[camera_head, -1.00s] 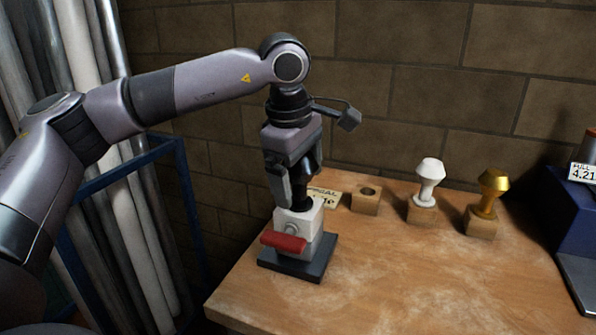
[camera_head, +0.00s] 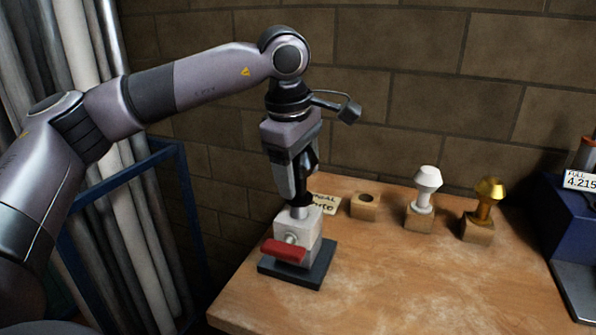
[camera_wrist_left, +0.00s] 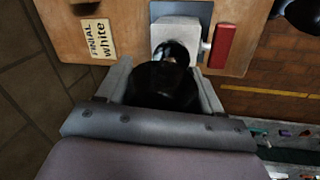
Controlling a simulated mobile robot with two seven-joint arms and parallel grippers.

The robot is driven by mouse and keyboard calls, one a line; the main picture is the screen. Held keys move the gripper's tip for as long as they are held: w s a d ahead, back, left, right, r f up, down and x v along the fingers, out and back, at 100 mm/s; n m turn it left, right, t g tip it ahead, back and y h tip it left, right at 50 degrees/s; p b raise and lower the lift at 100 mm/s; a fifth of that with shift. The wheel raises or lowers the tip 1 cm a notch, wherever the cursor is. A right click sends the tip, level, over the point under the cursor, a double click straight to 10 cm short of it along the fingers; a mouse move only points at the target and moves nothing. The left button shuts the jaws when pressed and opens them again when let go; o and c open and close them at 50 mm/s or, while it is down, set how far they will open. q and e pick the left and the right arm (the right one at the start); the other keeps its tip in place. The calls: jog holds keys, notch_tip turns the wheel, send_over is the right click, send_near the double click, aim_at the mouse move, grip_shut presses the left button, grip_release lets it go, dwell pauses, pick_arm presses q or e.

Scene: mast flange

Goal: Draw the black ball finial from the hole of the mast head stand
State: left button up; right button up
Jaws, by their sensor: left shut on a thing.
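The mast head stand (camera_head: 298,238) is a pale block on a dark base plate (camera_head: 312,272), with a red handle (camera_head: 284,250) on its front. My left gripper (camera_head: 302,192) points down above it, shut on the black ball finial. The finial is mostly hidden by the fingers in the head view. A short length of its bright shank (camera_head: 299,211) shows between gripper and block, its lower end still in the hole. In the left wrist view the black finial (camera_wrist_left: 163,86) lies between both fingers, above the stand (camera_wrist_left: 176,32). My right gripper is not in view.
Wooden table with a label card (camera_head: 323,204), an empty wooden holder (camera_head: 365,206), and holders bearing a white finial (camera_head: 427,184) and a gold finial (camera_head: 487,198). A blue box (camera_head: 575,215) stands at the right edge. A brick wall is behind. The front table is clear.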

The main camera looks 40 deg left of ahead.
pick_arm(q)
jog(key=shift+r+p, duration=1.3)
jog(key=shift+r, duration=0.55)
